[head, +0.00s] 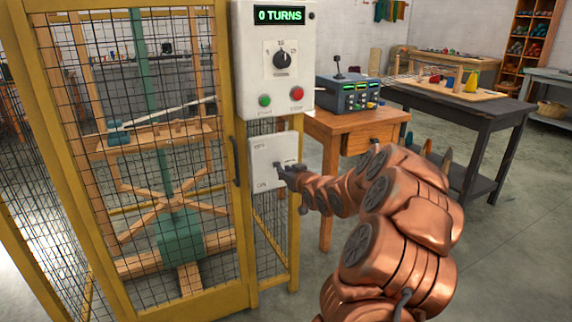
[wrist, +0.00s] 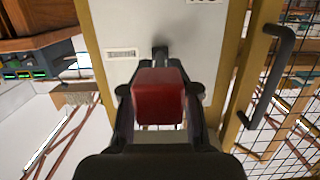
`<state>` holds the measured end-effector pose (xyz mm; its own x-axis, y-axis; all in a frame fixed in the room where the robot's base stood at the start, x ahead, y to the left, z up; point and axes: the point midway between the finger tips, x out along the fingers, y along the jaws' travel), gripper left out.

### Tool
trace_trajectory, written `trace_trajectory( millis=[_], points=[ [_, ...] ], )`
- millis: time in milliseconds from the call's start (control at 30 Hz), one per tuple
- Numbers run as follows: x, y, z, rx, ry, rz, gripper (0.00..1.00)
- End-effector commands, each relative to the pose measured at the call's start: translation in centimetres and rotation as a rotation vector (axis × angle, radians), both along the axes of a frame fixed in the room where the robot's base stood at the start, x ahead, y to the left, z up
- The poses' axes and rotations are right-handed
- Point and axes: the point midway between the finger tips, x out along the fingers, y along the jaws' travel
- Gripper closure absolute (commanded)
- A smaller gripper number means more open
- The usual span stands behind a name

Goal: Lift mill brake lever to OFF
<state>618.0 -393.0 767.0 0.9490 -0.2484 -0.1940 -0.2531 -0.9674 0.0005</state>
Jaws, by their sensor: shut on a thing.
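The brake plate (head: 262,165) is a pale panel on the yellow cage post, below the control box. It has small markings near its top and bottom left, too small to read surely. In the wrist view the brake lever's red block handle (wrist: 158,97) sits between the fingers, with a dark stem behind it meeting the plate (wrist: 120,25). My gripper (head: 284,172) is shut on this handle, at about the plate's mid-height; it also shows in the wrist view (wrist: 160,104). In the head view the gripper hides the lever, so its exact setting is unclear.
The control box (head: 279,88) above reads "0 TURNS" and carries a dial, a green button and a red button. The mesh cage door (head: 247,298) with its dark handle (head: 236,162) is left of the plate. A wooden table (head: 358,121) stands close behind, right.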

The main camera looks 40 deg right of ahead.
Motion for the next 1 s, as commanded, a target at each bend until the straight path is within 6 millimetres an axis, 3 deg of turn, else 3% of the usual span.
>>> trace_trajectory(
  millis=[1000],
  points=[
    [0.4, -0.2, 3.0, 0.089, 0.332, -0.003, 1.00]
  ],
)
